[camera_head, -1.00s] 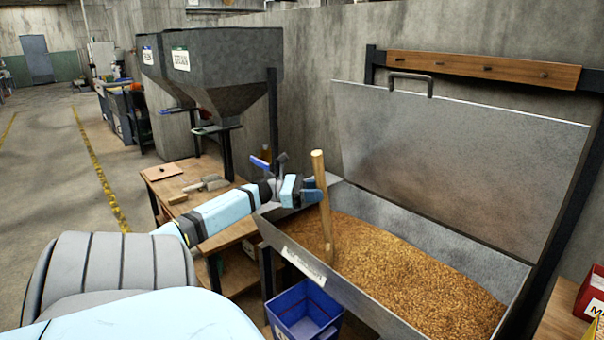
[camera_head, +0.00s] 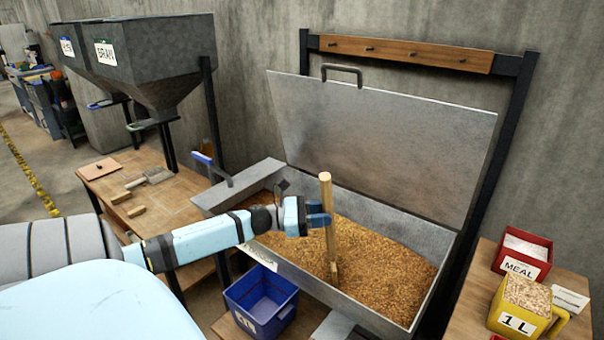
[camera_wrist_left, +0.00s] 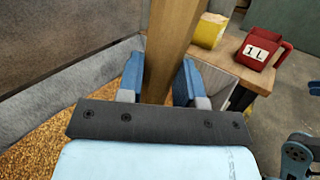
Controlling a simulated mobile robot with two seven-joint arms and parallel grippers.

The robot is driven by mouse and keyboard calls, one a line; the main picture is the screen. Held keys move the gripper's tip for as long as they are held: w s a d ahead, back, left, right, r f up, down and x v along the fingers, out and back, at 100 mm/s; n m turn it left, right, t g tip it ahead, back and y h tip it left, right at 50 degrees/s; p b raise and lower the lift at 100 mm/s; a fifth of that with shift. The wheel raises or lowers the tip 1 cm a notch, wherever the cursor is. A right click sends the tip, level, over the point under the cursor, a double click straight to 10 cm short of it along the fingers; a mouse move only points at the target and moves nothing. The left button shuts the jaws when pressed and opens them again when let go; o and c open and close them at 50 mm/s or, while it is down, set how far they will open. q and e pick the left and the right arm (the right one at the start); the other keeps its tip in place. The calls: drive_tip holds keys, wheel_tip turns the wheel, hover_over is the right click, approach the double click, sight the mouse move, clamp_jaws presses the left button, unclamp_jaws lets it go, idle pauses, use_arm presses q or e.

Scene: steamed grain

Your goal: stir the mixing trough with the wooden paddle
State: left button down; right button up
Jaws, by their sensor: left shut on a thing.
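The mixing trough (camera_head: 310,291) is a grey metal box with its lid (camera_head: 380,140) raised against the wall. Brown grain (camera_head: 383,265) fills much of it. My left gripper (camera_head: 322,218) is shut on the wooden paddle (camera_head: 327,190), a pale shaft standing nearly upright over the trough. The paddle's lower end is hidden in the grain. In the left wrist view the shaft (camera_wrist_left: 168,50) passes between the two blue fingers (camera_wrist_left: 160,82), with grain (camera_wrist_left: 80,115) below on the left.
A blue bin (camera_head: 262,300) stands in front of the trough. At right, a wooden table (camera_head: 462,300) holds a red MEAL box (camera_head: 522,256) and a yellow 1 L jug (camera_head: 522,305). At left, a bench (camera_head: 165,200) carries small tools below grey hoppers (camera_head: 155,60).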

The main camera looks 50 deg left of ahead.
use_arm(q)
drive_tip(key=shift+w+d+p, duration=1.95)
drive_tip(key=shift+d+p, duration=0.6)
drive_tip(key=shift+d, duration=5.35)
wheel_tip(320, 180, up, 22)
drive_tip(key=a+p, duration=0.2)
drive_tip(key=p, duration=0.6)
drive_tip(key=shift+s+a+r, duration=0.15)
drive_tip(key=shift+s+r, duration=0.1)
drive_tip(key=shift+s, duration=0.05)
use_arm(e)
wheel_tip(320, 180, up, 13)
drive_tip(key=d, duration=0.1)
drive_tip(key=shift+h, duration=0.3)
drive_tip(key=shift+d+r, duration=0.1)
